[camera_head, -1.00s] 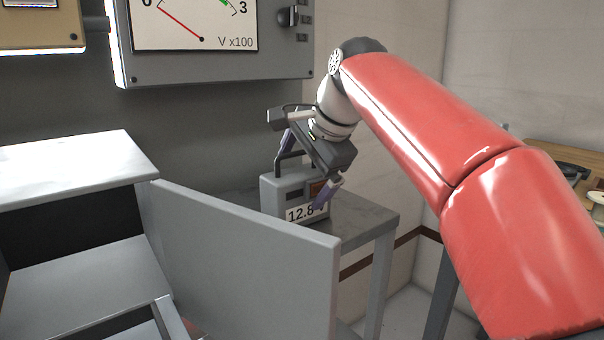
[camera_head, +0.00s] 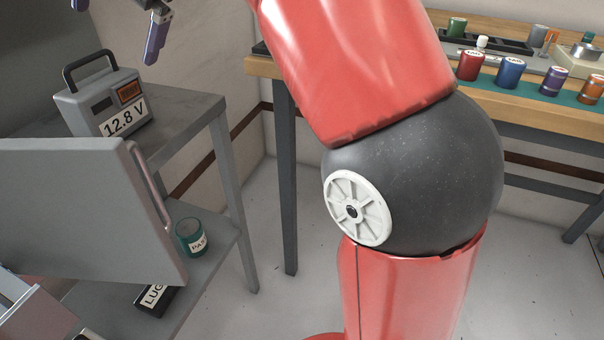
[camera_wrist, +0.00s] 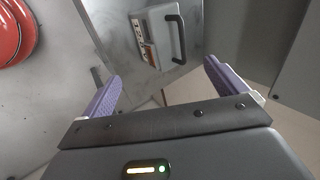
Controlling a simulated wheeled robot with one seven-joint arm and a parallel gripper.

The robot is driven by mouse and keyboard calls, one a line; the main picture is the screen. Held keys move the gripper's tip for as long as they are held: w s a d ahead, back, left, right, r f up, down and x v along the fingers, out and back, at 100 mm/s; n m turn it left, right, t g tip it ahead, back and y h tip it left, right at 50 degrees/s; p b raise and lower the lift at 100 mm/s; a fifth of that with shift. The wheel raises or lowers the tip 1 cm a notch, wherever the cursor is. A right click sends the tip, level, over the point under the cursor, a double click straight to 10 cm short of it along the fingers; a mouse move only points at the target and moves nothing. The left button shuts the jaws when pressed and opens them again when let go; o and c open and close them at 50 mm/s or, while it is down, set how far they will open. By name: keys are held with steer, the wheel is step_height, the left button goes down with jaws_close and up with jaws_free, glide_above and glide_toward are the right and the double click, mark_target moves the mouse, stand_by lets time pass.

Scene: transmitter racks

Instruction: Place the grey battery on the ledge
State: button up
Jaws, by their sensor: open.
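The grey battery (camera_head: 104,100), a box with a black top handle and a "12.8 V" label, stands upright on the top of a grey metal stand (camera_head: 188,112). I cannot tell whether this stand top is the ledge. The battery also shows in the wrist view (camera_wrist: 150,38), beyond my fingers. My gripper (camera_wrist: 162,73) has its two purple fingers wide apart with nothing between them. In the head view the gripper (camera_head: 118,20) is cut by the top edge, above and apart from the battery.
A grey door-like panel (camera_head: 80,205) stands in front of the stand. The lower shelf holds a green can (camera_head: 191,237) and a black box (camera_head: 155,298). A wooden bench (camera_head: 540,110) at the right holds several coloured cans.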

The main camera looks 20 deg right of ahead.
steer(key=s+d+f+n+h, duration=0.1)
steer(key=s+d+f+n, duration=0.1)
steer(key=s+d+f, duration=0.4)
steer(key=s+d+f+n+h, duration=0.2)
steer(key=s+d+f, duration=0.4)
steer(key=f, duration=0.8)
steer(key=s+d+f+n+t+h, duration=0.1)
steer(key=s+d+f+n, duration=0.3)
steer(key=d+f, duration=0.5)
steer(key=s+f+h, duration=0.1)
steer(key=s, duration=0.1)
steer(key=shift+s+d+f, duration=0.25)
steer(key=shift+s+f, duration=0.05)
steer(key=shift+s, duration=0.05)
steer(key=shift+c, duration=0.5)
